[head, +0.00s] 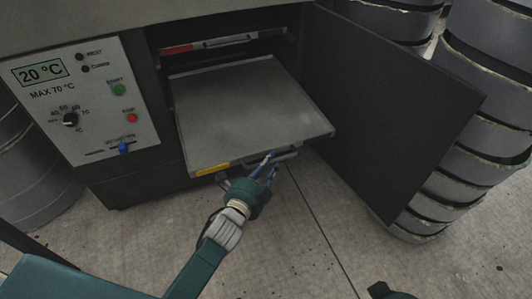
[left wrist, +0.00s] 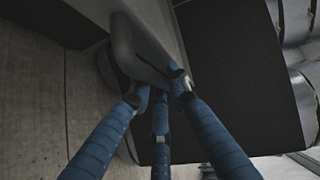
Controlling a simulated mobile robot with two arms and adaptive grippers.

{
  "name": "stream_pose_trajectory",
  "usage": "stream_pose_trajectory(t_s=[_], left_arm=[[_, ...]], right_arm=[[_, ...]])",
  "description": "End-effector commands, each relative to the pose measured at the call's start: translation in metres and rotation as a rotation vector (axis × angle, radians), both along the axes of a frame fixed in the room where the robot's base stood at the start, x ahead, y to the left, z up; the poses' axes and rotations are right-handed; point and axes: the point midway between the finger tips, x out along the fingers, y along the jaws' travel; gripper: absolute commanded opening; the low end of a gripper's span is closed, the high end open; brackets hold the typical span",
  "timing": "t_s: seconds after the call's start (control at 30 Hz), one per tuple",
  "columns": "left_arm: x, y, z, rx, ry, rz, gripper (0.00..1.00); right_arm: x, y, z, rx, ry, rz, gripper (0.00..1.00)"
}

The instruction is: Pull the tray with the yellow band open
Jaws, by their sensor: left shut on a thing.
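The tray with the yellow band (head: 250,108) is a flat grey tray that sticks well out of the open oven. Its yellow band (head: 211,169) is at the left of its front edge. My left gripper (head: 270,163) is shut on the tray's front handle (head: 284,157). In the left wrist view its blue fingers (left wrist: 158,95) close around the grey handle (left wrist: 138,50). Another tray with a red band (head: 178,49) sits inside the oven above it. My right gripper does not show clearly; only a dark part is at the bottom edge.
The oven's dark door (head: 385,105) stands open on the right. A control panel (head: 84,103) with a 20 °C display is on the left. Stacked grey round moulds (head: 475,110) stand behind the door. The floor (head: 310,240) in front is clear.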

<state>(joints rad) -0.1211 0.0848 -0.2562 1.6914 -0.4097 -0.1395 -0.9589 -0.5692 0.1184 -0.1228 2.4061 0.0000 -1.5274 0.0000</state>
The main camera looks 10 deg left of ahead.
Motion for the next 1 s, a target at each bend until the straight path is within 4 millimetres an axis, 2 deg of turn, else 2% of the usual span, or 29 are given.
stream_pose_trajectory(t_s=[0.2,0.5,0.53,0.6,0.87,1.0], left_arm=[[-0.007,-0.006,0.0,-0.005,0.001,0.0,0.0],[-0.007,-0.006,0.0,-0.005,0.0,-0.001,0.0],[-0.007,-0.006,0.0,-0.005,0.001,-0.001,0.23],[-0.007,-0.006,0.0,-0.004,0.001,-0.001,0.37],[-0.007,-0.005,0.0,-0.001,0.0,-0.001,0.37],[-0.014,-0.004,0.0,-0.001,0.001,0.0,0.37]], right_arm=[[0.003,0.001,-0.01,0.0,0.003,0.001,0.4],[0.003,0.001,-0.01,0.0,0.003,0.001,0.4],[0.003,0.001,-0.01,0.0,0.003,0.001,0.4],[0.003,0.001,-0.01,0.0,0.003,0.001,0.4],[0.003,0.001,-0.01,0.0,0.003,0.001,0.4],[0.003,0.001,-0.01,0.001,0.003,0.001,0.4]])
